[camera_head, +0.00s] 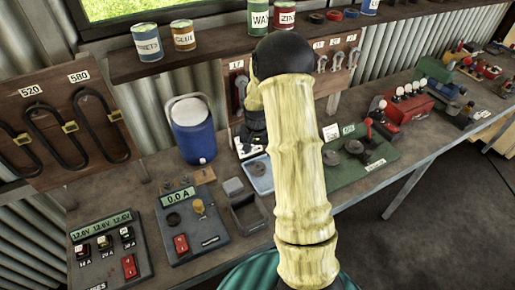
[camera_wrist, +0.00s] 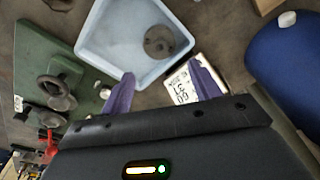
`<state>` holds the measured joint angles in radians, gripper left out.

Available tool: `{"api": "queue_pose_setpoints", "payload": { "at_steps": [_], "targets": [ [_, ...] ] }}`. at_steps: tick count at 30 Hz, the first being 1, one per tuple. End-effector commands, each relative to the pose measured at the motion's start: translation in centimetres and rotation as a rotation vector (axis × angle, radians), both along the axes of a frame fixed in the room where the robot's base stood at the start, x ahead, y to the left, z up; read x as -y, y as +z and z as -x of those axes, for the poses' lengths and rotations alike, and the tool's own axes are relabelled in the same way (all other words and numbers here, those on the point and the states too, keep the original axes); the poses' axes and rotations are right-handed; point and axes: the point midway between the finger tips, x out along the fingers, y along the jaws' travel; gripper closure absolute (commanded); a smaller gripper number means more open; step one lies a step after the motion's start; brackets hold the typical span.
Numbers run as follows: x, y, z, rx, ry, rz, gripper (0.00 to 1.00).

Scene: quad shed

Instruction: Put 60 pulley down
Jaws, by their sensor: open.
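A grey round pulley (camera_wrist: 158,42) lies flat inside a light blue tray (camera_wrist: 97,28) in the wrist view. No number can be read on it. My gripper (camera_wrist: 160,72) is open, its two purple fingers apart at the tray's near rim, with nothing held between them. The pulley is beyond the fingertips, apart from them. A white card (camera_wrist: 182,88) with dark figures, apparently including 60, lies beside the tray, partly covered by a finger. In the head view the tray (camera_head: 259,180) shows partly behind my arm, and my gripper (camera_head: 252,143) is mostly hidden and dark.
A green board (camera_head: 375,158) with round parts stands right of the tray; it also shows in the wrist view (camera_wrist: 40,45). A blue cooler (camera_head: 194,132) stands close on the left. A grey open box (camera_head: 248,212) and meter panels (camera_head: 190,222) are in front. A shelf with cans runs above.

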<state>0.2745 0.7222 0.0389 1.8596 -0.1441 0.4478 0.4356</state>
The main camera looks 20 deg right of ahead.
Motion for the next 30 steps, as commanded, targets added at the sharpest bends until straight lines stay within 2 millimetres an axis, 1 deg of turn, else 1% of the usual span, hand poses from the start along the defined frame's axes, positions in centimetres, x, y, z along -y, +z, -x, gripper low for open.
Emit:
{"api": "queue_pose_setpoints", "payload": {
  "at_steps": [3,6,24,27,29,30],
  "targets": [
    [-0.1,1.3,0.1,0.001,0.0,0.001,0.38],
    [-0.1,1.9,0.2,0.001,0.001,0.001,0.38],
    [-0.2,2.1,0.2,-0.001,0.002,0.0,0.38],
    [-0.7,2.7,0.6,0.003,0.017,0.001,0.38],
    [-1.4,3.4,1.2,0.008,0.042,0.003,0.38],
    [-2.0,4.1,1.8,0.012,0.062,0.003,0.38]
  ]
}}
